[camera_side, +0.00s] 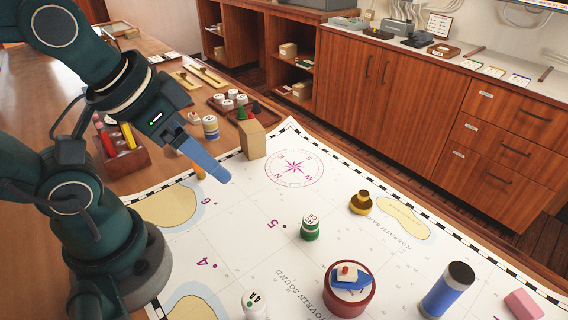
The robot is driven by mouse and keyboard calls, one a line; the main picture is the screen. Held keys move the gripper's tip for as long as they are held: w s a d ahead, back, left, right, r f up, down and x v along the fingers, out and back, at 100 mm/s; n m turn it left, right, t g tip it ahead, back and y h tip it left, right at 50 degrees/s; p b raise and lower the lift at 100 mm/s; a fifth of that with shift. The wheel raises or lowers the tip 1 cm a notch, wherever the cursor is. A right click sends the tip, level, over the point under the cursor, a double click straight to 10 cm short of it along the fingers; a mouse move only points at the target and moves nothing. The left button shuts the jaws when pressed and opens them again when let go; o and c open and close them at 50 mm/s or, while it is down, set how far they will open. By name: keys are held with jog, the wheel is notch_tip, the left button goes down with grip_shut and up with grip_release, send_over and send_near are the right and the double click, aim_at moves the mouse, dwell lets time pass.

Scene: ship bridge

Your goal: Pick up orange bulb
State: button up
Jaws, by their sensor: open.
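A small orange thing (200,173), which looks like the orange bulb, shows on the chart just below and behind my blue finger. Most of it is hidden by the finger, so its full shape cannot be told. My gripper (219,174) is open and tilted down to the right over the upper left part of the chart. Its fingers overlap in this view, and no thing shows held between them. I cannot tell whether a finger touches the orange thing.
A tan block (252,139) stands right of my gripper at the chart's edge. A white-and-blue striped piece (210,127) stands behind. A green-and-white piece (310,228), a brass piece (361,203), a red round container (347,301) and a blue cylinder (447,291) stand farther right.

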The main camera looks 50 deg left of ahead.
notch_tip(320, 180, up, 5)
jog(key=s+a+f+m+g+y, duration=0.2)
jog(key=a+f+m+g+y, duration=0.15)
jog(key=a+m+y, duration=0.2)
jog(key=s+a+f+m+g+y, duration=0.2)
jog(key=a+m+g+y, duration=0.25)
jog(key=a, duration=0.25)
jog(key=w+a+r+m+t+y, duration=0.2)
jog(key=w+r+m+t+y, duration=0.35)
jog(key=w+m+y, duration=0.35)
jog(key=shift+m+t+h, duration=0.45)
jog(key=shift+m+h, duration=0.25)
jog(key=shift+m, duration=0.1)
jog(key=f, duration=1.8)
jog(key=shift+s+a+f, duration=0.15)
jog(key=shift+s+f, duration=0.05)
jog(key=shift+s, duration=0.2)
jog(key=shift+a+f, duration=0.1)
jog(key=shift+f, duration=0.05)
jog(key=shift+x, duration=2.45)
